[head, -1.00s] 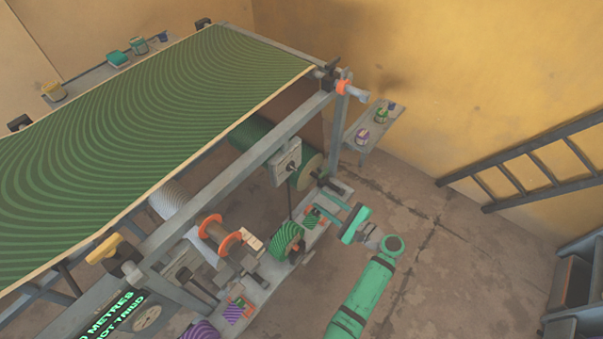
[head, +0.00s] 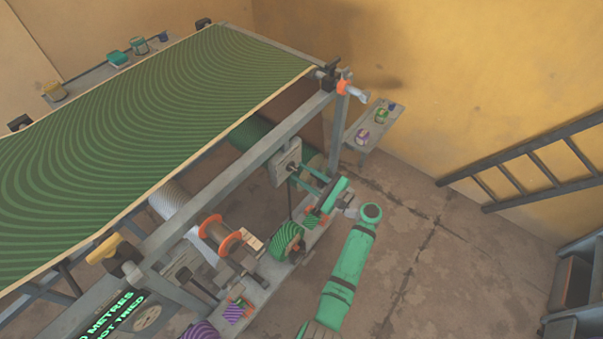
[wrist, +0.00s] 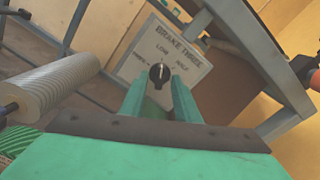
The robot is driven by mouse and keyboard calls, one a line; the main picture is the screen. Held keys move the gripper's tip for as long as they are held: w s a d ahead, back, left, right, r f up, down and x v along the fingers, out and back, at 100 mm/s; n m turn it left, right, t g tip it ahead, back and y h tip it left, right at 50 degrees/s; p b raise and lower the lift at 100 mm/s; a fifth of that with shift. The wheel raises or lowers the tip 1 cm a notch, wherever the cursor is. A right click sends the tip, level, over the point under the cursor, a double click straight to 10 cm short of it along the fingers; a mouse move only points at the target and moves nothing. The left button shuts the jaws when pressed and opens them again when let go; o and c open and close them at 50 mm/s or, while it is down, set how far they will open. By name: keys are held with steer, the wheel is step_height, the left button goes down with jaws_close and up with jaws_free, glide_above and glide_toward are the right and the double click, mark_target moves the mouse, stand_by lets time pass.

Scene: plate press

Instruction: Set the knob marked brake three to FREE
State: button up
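The brake three knob (wrist: 160,73) is small and black with a pale pointer line, which looks roughly upright. It sits on a pale plate (wrist: 190,58) lettered BRAKE THREE, with LOW and HALF readable; a small word left of the knob is too blurred to read surely. The plate also shows in the head view (head: 285,158), on the press's side. My gripper (head: 299,173) is in front of the plate, its green fingers pointing at it. In the wrist view my gripper (wrist: 159,88) has its fingers apart, with the knob between or just beyond the tips; contact is not clear.
The press's grey frame rail (head: 240,170) runs above the plate. A small shelf with pots (head: 372,135) stands behind. The floor to the right is clear up to a ladder (head: 530,160).

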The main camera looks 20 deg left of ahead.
steer(key=shift+w+a, duration=0.1)
steer(key=shift+a, duration=0.25)
steer(key=shift+c, duration=0.2)
jaws_close()
steer(key=shift+n, duration=1.4)
steer(key=n, duration=0.3)
steer(key=shift+n, duration=0.3)
steer(key=n, duration=0.5)
steer(key=shift+n, duration=0.4)
